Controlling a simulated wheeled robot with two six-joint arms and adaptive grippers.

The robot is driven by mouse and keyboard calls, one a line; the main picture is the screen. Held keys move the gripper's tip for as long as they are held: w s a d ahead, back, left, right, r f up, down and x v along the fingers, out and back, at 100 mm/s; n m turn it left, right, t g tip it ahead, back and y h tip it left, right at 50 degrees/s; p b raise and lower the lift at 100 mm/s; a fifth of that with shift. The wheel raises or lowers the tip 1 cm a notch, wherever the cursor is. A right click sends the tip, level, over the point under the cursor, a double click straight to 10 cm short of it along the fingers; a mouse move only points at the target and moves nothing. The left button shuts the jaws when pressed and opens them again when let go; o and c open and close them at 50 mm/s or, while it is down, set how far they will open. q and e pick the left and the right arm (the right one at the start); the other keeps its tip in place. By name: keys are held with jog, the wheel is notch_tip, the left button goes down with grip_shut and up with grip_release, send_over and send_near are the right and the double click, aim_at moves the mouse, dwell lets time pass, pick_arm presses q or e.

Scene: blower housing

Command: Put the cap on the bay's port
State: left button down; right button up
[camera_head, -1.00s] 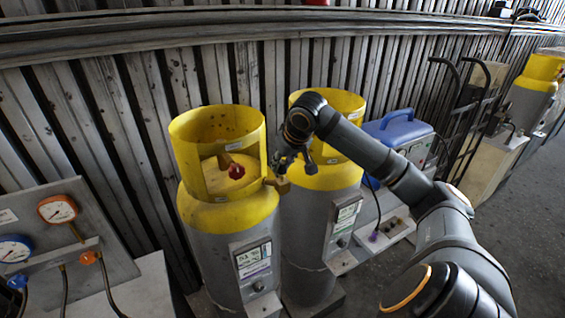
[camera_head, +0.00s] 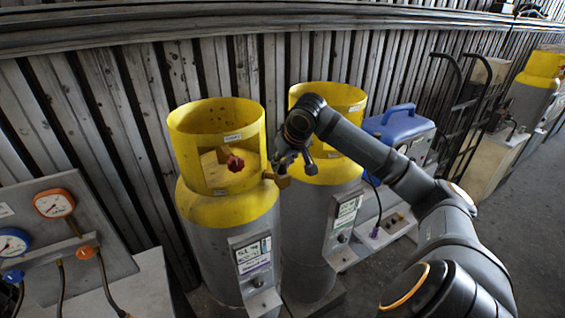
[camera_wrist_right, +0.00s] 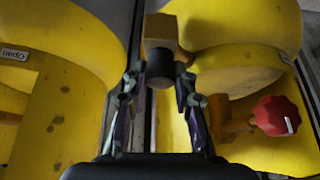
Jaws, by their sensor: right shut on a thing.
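My right gripper (camera_head: 295,160) is at the right side of the front yellow-topped cylinder (camera_head: 212,265), beside a small brass block fitting (camera_head: 276,178), which looks like the port. In the right wrist view, my right gripper (camera_wrist_right: 160,80) is shut on a short dark round piece, which looks like the cap (camera_wrist_right: 159,66). The cap lies directly in front of the brass block (camera_wrist_right: 160,32) and overlaps its lower edge. I cannot tell whether they touch or the cap is seated. The port's mouth is hidden. My left gripper is not in view.
A red valve knob (camera_head: 235,163) sits inside the front cylinder's yellow collar; it also shows in the wrist view (camera_wrist_right: 276,116). A second yellow-topped cylinder (camera_head: 308,230) stands close behind. A gauge panel (camera_head: 95,235) is at left, a blue-topped unit (camera_head: 398,125) at right.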

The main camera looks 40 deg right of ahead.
jog(key=shift+f, duration=0.25)
jog(key=o, duration=1)
